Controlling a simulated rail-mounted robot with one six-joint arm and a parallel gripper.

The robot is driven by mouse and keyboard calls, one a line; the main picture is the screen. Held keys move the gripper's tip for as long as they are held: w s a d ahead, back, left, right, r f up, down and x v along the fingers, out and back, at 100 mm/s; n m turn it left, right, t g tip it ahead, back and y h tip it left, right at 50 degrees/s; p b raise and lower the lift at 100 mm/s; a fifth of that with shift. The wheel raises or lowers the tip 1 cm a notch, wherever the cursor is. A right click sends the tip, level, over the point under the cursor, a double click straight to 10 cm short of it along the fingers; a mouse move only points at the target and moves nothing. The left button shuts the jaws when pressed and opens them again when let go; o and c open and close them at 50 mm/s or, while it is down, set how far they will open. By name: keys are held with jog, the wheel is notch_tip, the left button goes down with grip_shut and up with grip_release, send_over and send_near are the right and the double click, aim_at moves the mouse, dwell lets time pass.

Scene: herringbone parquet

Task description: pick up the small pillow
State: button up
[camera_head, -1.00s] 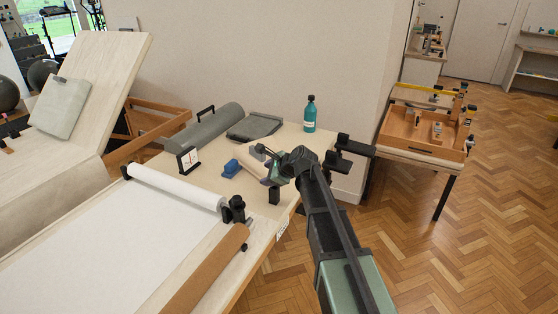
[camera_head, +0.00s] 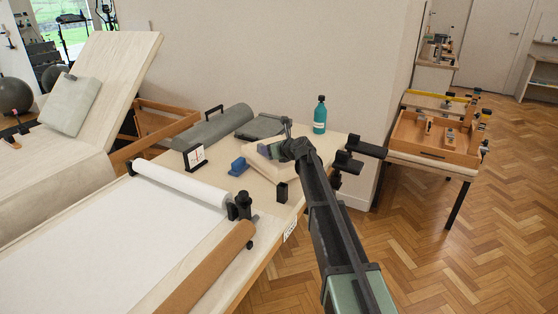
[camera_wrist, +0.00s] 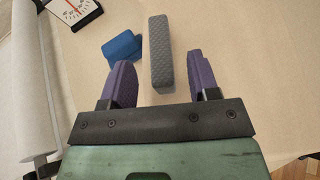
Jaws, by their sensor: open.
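A narrow grey pad with a dimpled surface, which I take for the small pillow, shows in the wrist view (camera_wrist: 159,40). Its near end is between the two purple fingers of my gripper (camera_wrist: 160,62), with a gap on each side. My gripper is open and holds nothing. In the head view my gripper (camera_head: 270,151) is over the far part of the table, beside a pale slab (camera_head: 246,153). My gripper and wrist largely hide the pad there. A larger pale grey-green cushion (camera_head: 72,105) leans on the raised backrest at the left.
A blue block (camera_head: 238,166) is left of my gripper; it also shows in the wrist view (camera_wrist: 122,47). A white paper roll (camera_head: 180,184) lies nearer.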

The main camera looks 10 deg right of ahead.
jog(key=b+x, duration=0.1)
jog(key=x, duration=0.3)
jog(key=shift+f, duration=0.1)
jog(key=shift+s, duration=0.1)
jog(key=shift+c, duration=0.3)
grip_shut()
jog(key=shift+d, duration=0.1)
notch_tip(320, 180, up, 20)
jog(key=p, duration=2)
